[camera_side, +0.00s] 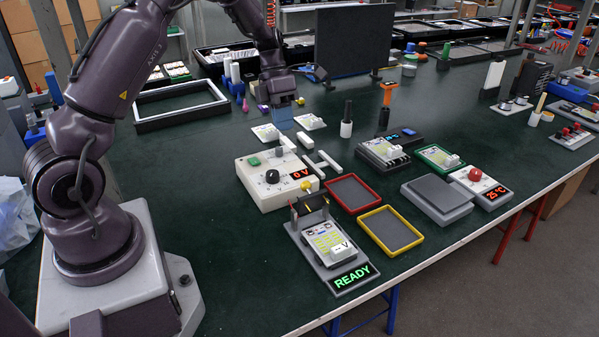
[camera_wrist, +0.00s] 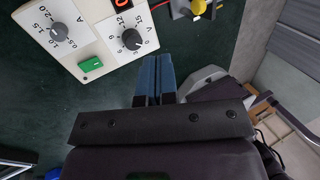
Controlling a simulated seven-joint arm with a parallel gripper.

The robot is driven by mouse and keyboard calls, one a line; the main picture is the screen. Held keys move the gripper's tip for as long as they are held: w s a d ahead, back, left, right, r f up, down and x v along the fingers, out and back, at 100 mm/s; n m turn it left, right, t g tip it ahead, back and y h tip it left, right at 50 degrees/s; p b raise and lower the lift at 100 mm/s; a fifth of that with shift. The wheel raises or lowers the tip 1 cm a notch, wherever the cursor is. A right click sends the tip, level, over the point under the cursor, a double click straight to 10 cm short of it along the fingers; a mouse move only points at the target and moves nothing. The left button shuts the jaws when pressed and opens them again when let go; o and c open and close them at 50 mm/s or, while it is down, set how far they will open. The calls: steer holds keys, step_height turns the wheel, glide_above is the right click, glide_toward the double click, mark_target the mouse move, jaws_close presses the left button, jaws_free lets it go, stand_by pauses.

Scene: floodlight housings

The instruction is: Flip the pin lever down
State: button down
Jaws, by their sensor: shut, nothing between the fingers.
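The test fixture (camera_side: 345,283) stands near the table's front edge with a green READY display and a yellow-green board in it. A dark raised part that looks like its pin lever (camera_side: 309,205) stands up at the fixture's back end. Part of the fixture with a yellow knob (camera_wrist: 198,7) shows at the top of the wrist view. My gripper (camera_side: 284,122) is behind the power supply in the side view, well away from the lever. Its blue fingers (camera_wrist: 154,75) are together and empty, pointing towards the dark green tabletop.
The white power supply (camera_side: 262,196), reading 0 V, lies between my gripper and the fixture; its knobs and green button (camera_wrist: 92,65) show in the wrist view. A red tray (camera_side: 334,182) and yellow tray (camera_side: 412,243) lie right of the fixture.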

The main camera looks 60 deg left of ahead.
mark_target(308, 195)
stand_by(0.3)
steer(key=x, duration=0.9)
steer(key=shift+d+f, duration=0.1)
steer(key=shift+f, duration=0.05)
steer(key=d, duration=0.4)
steer(key=shift+d+f, duration=0.1)
steer(key=shift+f, duration=0.1)
steer(key=shift+d+r+y, duration=0.2)
steer(key=shift+y, duration=0.5)
steer(key=shift+d+r+y, duration=0.15)
steer(key=shift+d+y, duration=0.1)
steer(key=shift+y, duration=0.65)
